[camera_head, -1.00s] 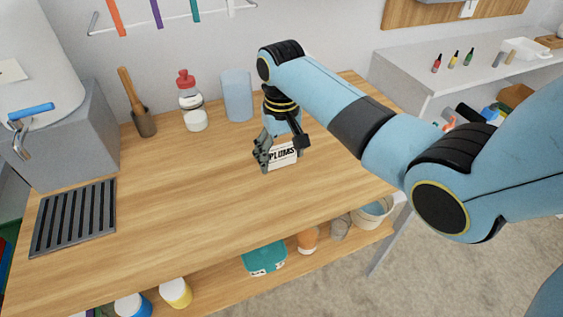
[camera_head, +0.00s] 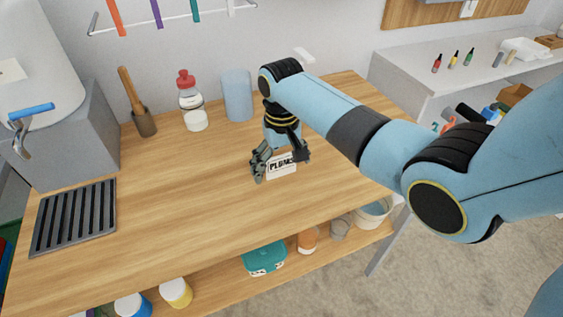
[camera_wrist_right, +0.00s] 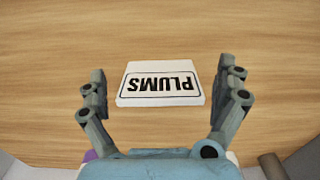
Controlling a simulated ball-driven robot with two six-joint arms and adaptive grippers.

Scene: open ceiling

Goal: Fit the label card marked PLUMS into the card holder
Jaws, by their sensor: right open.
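The white label card marked PLUMS (camera_head: 282,166) is at the right part of the wooden worktop, with its black lettering in a black frame. In the right wrist view the card (camera_wrist_right: 161,84) looks upside down and appears to rest on the wood. My right gripper (camera_head: 282,168) is open around the card. In the wrist view its two fingers (camera_wrist_right: 167,88) stand on either side with a gap to each card edge. A small white piece (camera_head: 304,57) shows behind my right arm by the wall; I cannot tell whether it is the card holder. My left gripper is not in view.
A dark slatted rack (camera_head: 74,217) lies at the left. The worktop's middle is clear. Its front edge has a shelf below.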

